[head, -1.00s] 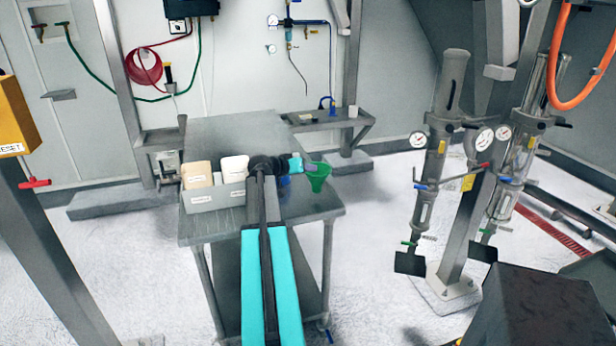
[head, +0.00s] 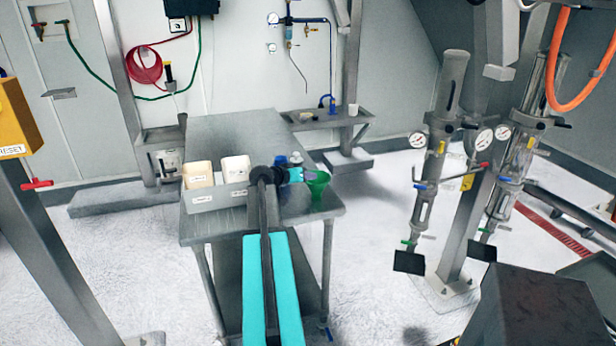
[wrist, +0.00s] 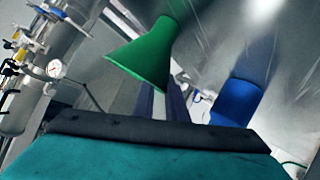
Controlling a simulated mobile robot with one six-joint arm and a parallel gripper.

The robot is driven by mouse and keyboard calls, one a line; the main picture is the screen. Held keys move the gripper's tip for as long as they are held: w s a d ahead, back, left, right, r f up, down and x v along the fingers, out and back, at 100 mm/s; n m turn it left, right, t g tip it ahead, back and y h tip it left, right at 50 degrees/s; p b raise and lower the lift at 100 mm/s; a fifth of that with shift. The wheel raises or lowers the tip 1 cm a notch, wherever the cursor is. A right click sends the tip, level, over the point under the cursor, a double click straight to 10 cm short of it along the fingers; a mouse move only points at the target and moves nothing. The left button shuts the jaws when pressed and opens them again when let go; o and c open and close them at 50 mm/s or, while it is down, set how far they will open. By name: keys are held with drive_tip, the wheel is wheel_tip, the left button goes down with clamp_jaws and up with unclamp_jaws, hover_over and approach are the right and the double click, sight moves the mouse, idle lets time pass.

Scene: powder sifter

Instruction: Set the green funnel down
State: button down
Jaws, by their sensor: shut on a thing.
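The green funnel (head: 317,188) is at the right edge of the grey table, its wide end up in the head view. My gripper (head: 304,175) reaches it from the left and is shut on it. In the wrist view the funnel (wrist: 146,56) shows beyond the gripper's body, which hides part of the jaws. I cannot tell whether the funnel's narrow end touches the table top (head: 230,135).
A blue item (head: 280,161) and a small white-topped item (head: 296,158) stand just behind my gripper; a blue item (wrist: 236,102) also shows in the wrist view. A grey bin (head: 215,198) with two labelled containers is left of my arm. The table's back is clear.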

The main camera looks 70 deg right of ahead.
drive_tip(key=shift+f, duration=0.1)
drive_tip(key=c, duration=1.7)
unclamp_jaws()
drive_tip(key=b+v, duration=0.3)
drive_tip(key=v, duration=0.9)
